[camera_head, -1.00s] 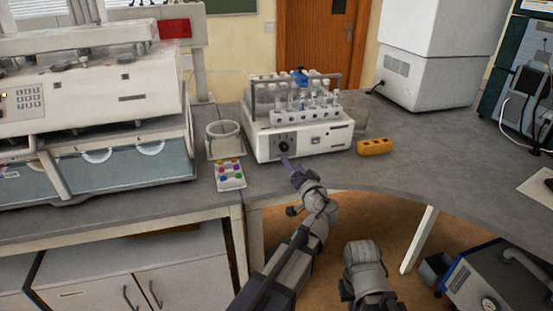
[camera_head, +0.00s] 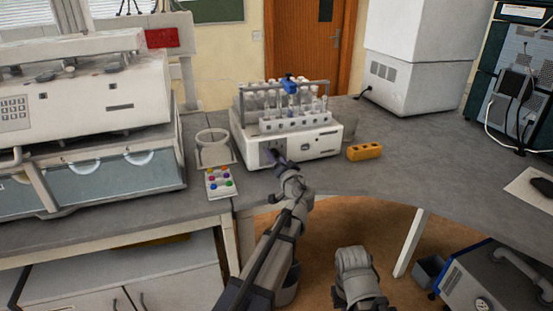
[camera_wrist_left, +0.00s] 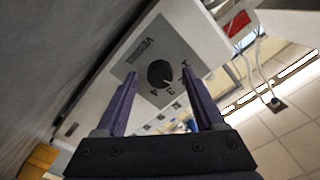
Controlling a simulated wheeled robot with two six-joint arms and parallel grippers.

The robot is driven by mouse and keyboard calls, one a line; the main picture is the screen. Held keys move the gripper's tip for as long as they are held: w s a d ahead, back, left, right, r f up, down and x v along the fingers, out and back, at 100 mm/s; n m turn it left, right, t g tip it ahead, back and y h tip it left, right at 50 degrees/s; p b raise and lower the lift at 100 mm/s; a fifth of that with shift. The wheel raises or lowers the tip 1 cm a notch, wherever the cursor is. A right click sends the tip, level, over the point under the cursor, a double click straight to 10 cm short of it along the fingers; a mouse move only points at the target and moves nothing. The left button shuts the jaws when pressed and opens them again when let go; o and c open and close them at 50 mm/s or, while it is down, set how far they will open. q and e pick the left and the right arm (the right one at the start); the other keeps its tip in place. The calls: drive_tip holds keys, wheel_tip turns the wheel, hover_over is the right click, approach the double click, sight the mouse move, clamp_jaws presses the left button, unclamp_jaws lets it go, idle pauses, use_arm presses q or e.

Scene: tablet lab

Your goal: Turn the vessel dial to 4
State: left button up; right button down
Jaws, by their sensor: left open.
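The vessel dial (camera_wrist_left: 160,73) is a round black knob on a grey panel marked VESSEL, with numbers beside it, in the left wrist view. A pale mark on the knob points toward the numbers, but I cannot tell exactly which one. The panel is on the front of the white dissolution machine (camera_head: 322,145) in the head view. My left gripper (camera_head: 272,155) is open at the machine's front left, and its purple fingers (camera_wrist_left: 160,78) show on either side of the dial, apart from it. It hides the dial in the head view.
A white ring-shaped holder (camera_head: 213,150) and a tray with coloured pieces (camera_head: 219,183) stand left of the machine. A large apparatus (camera_head: 90,120) fills the left. The counter (camera_head: 400,165) on the right is mostly clear.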

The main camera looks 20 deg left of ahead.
use_arm(q)
drive_tip(key=shift+c, duration=0.4)
clamp_jaws()
